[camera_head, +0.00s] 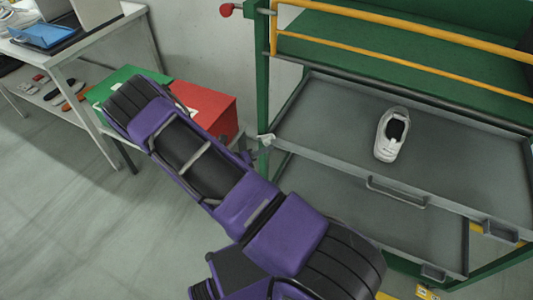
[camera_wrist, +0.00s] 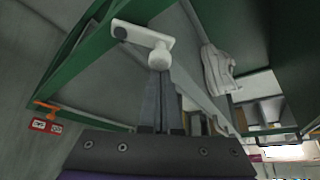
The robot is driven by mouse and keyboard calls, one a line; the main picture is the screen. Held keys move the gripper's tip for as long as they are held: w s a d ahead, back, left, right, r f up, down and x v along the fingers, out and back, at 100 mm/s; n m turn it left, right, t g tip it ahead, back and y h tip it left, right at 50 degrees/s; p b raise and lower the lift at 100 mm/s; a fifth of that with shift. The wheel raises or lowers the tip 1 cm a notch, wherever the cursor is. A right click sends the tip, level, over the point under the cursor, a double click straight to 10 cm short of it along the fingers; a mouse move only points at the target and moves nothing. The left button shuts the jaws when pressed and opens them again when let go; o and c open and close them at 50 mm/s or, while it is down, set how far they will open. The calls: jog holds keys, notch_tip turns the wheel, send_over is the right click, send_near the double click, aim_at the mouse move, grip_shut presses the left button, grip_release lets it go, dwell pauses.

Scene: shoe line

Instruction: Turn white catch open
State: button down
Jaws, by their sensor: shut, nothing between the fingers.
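The white catch (camera_head: 266,140) sits on the green rack's front post, at the left corner of the grey shelf. In the wrist view the catch (camera_wrist: 143,34) is a pale plate with a dark round spot at one end and a rounded knob at the other. My gripper (camera_wrist: 162,76) is shut, its two dark fingers together and empty. The fingertips are right at the knob in the picture and overlap its lower edge. I cannot tell whether they touch it. In the head view my arm covers most of the gripper.
A white shoe (camera_head: 391,134) lies on the grey shelf (camera_head: 330,110). A drawer handle (camera_head: 396,192) is on the shelf's front. A red box (camera_head: 205,108) and a green box (camera_head: 125,80) stand left of the rack.

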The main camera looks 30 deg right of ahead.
aim_at(265, 143)
jog(key=n+h, duration=0.1)
jog(key=r+n+b, duration=0.1)
jog(key=shift+w+a+r+n+g+h, duration=0.1)
jog(key=shift+w+a+n+g+h, duration=0.2)
jog(key=shift+w+a+h, duration=0.1)
jog(key=n+h+b, duration=0.1)
jog(key=w+a+r+n, duration=0.1)
jog(key=n, duration=0.1)
jog(key=w+n+h+b, duration=0.1)
jog(key=shift+a+r+h+b, duration=0.2)
jog(key=shift+r+h+b, duration=0.1)
jog(key=shift+r+b, duration=0.1)
jog(key=shift+w, duration=0.1)
dwell(0.3)
jog(key=s, duration=0.1)
jog(key=s+d+p, duration=0.1)
jog(key=s+r+p, duration=0.1)
jog(key=shift+s+d+r, duration=0.1)
jog(key=shift+s+d, duration=0.1)
jog(key=shift+d, duration=0.15)
jog(key=s+a+f, duration=0.1)
jog(key=s+a, duration=0.1)
jog(key=a, duration=0.7)
jog(key=shift+a+b, duration=0.35)
jog(key=shift+w, duration=0.1)
